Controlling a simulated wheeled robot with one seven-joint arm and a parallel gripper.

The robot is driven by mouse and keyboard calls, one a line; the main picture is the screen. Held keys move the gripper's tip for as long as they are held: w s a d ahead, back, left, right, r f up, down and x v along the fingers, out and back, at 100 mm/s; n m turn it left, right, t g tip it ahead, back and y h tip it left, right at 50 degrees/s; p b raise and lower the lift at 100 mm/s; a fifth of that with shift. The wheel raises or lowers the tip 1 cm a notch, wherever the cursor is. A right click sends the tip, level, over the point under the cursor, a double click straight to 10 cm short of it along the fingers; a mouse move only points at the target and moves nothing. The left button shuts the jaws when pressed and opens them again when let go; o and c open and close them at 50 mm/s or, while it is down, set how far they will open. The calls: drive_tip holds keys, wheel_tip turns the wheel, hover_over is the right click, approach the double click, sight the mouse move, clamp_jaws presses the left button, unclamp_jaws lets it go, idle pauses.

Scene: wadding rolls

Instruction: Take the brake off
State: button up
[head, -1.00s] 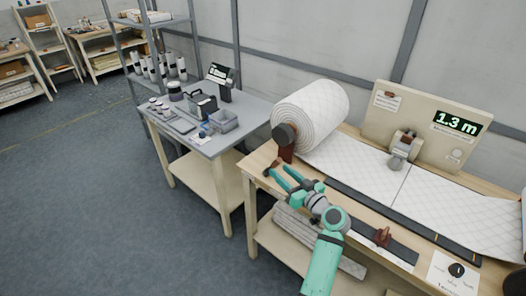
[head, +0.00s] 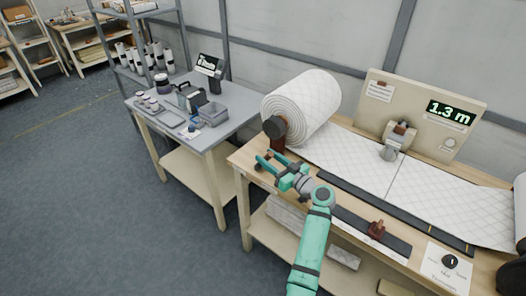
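A large roll of white quilted wadding (head: 301,105) sits at the left end of the wooden bench (head: 240,158). Its dark round hub (head: 275,127) faces me, above a dark red-brown support (head: 278,145). I cannot tell for certain which part is the brake. A small dark piece (head: 258,166) shows by my fingertips at the bench corner. My gripper (head: 265,157) has green fingers spread apart, just in front of and below the hub. It appears empty; whether it touches the dark piece is unclear.
Wadding (head: 440,187) runs right across the bench, under a grey device (head: 391,147) and a board (head: 375,92); its display (head: 450,112) reads 1.3 m. A red-brown handle (head: 376,229) stands on a dark strip. A grey side table (head: 212,142) stands left. Floor at left is clear.

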drive_tip(key=shift+w+d+x, duration=0.15)
drive_tip(key=shift+x, duration=1)
drive_tip(key=shift+w+d+x, duration=0.15)
drive_tip(key=shift+w+x, duration=0.05)
drive_tip(key=shift+x, duration=0.95)
drive_tip(key=shift+c, duration=0.4)
